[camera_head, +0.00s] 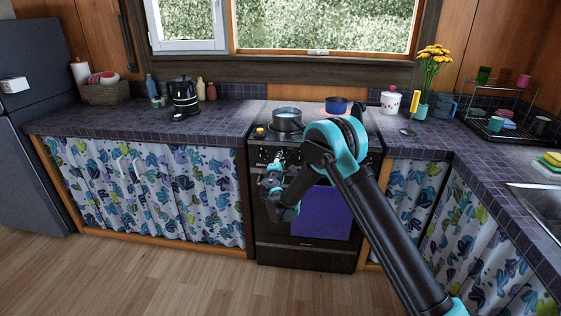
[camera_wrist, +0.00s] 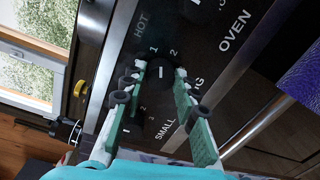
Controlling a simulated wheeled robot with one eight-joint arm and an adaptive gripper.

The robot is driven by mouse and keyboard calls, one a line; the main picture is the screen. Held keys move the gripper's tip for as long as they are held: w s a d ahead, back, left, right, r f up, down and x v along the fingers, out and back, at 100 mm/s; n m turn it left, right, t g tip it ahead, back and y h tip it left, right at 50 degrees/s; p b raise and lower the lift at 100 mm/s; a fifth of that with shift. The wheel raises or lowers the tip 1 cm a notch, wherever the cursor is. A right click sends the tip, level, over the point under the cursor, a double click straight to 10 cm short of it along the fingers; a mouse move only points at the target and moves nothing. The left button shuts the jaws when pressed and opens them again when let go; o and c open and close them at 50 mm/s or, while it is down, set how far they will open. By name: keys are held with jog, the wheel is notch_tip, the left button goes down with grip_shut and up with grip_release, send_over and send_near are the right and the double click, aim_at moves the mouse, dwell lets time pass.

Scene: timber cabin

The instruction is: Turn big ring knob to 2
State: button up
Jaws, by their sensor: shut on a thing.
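My gripper (camera_wrist: 160,75) has its two green-and-grey fingers on either side of a dark round knob on the black stove panel (camera_wrist: 100,85). I take this as the big ring knob (camera_wrist: 160,73); a finger hides part of its label, leaving "NG". Its white mark runs roughly up the picture, with "1" and "2" printed above. I cannot tell exactly which number it points to.
The oven knob (camera_wrist: 192,6) is at the top of the wrist view. A grey pot (camera_head: 287,121) and a blue pot (camera_head: 336,104) stand on the stove. A purple cloth (camera_head: 322,212) hangs on the oven door. The floor in front is clear.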

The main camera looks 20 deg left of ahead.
jog(key=m, duration=0.6)
jog(key=shift+y, duration=0.3)
jog(key=shift+m, duration=0.3)
jog(key=o, duration=1.1)
jog(key=shift+o, duration=0.2)
jog(key=shift+s, duration=0.1)
jog(key=v, duration=1.2)
jog(key=shift+d, duration=0.1)
